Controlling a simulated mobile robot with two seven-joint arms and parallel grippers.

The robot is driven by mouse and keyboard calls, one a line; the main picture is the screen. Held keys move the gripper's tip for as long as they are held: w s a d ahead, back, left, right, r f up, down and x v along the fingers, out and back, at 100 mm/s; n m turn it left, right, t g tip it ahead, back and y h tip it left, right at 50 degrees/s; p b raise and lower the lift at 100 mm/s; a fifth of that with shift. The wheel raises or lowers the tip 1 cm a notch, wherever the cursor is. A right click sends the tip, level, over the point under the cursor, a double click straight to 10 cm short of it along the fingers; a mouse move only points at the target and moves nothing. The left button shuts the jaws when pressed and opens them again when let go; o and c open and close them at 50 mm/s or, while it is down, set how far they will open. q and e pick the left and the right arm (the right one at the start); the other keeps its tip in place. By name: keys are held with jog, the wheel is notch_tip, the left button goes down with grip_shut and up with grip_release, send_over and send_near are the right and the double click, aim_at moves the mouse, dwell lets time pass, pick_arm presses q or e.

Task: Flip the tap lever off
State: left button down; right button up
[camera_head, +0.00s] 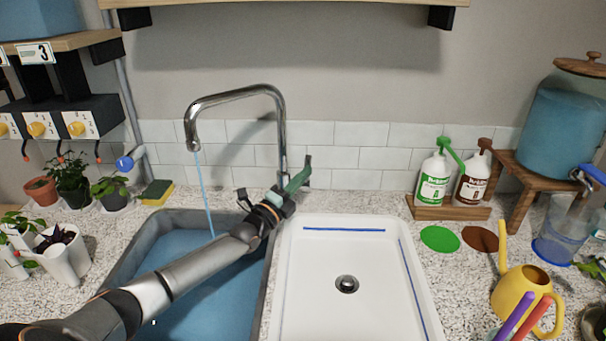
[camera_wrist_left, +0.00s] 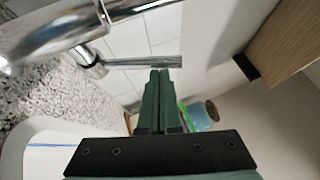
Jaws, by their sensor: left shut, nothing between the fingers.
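The chrome tap (camera_head: 281,125) rises behind the sinks, and a thin blue stream of water (camera_head: 204,195) falls from its spout into the left basin. In the left wrist view the tap's lever (camera_wrist_left: 135,63) is a straight chrome bar sticking out from the tap body (camera_wrist_left: 88,58). My left gripper (camera_head: 299,178) reaches across the left basin to the tap's base. Its green fingers, also in the left wrist view (camera_wrist_left: 160,74), are shut and empty, with their tips at the lever's outer part. I cannot tell whether they touch it. My right gripper is not in view.
The left basin (camera_head: 256,295) holds blue water; the white right basin (camera_head: 431,305) is empty. A sponge (camera_head: 158,192) and potted plants stand to the left. Two bottles in a wooden holder (camera_head: 450,213), a water dispenser (camera_head: 562,125) and a yellow watering can (camera_head: 522,290) stand to the right.

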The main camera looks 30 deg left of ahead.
pick_arm(q)
jog(key=shift+w+a+r+n+g+p, duration=0.4)
jog(key=shift+w+a+r+p, duration=0.3)
jog(key=shift+w+r, duration=0.45)
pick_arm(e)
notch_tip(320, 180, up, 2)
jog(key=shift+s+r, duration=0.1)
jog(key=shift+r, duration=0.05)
pick_arm(q)
jog(key=shift+a, duration=0.1)
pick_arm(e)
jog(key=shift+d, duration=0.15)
